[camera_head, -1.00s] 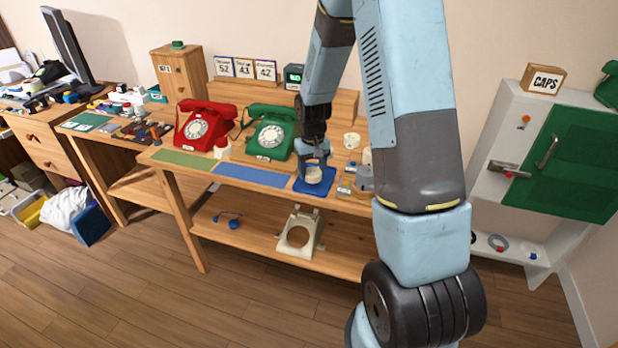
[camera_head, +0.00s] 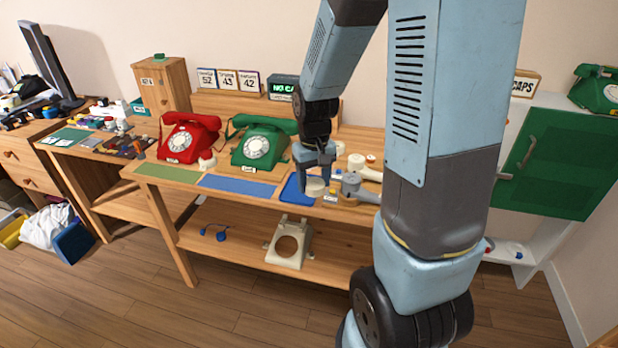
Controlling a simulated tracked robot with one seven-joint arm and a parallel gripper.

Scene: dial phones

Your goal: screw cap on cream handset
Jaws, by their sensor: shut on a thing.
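My gripper (camera_head: 315,178) is above the right part of a small blue mat (camera_head: 292,192) on the workbench. It is shut on a round cream cap (camera_head: 316,188). A cream piece, likely the handset (camera_head: 358,163), lies on the bench to the right of the gripper, by a grey clamp-like fixture (camera_head: 352,184). My arm hides part of that area, so I cannot tell how the handset is held.
A red dial phone (camera_head: 188,140) and a green dial phone (camera_head: 262,143) stand left of the gripper. A cream phone shell (camera_head: 290,243) lies on the lower shelf. A white cabinet with a green door (camera_head: 565,165) stands at the right.

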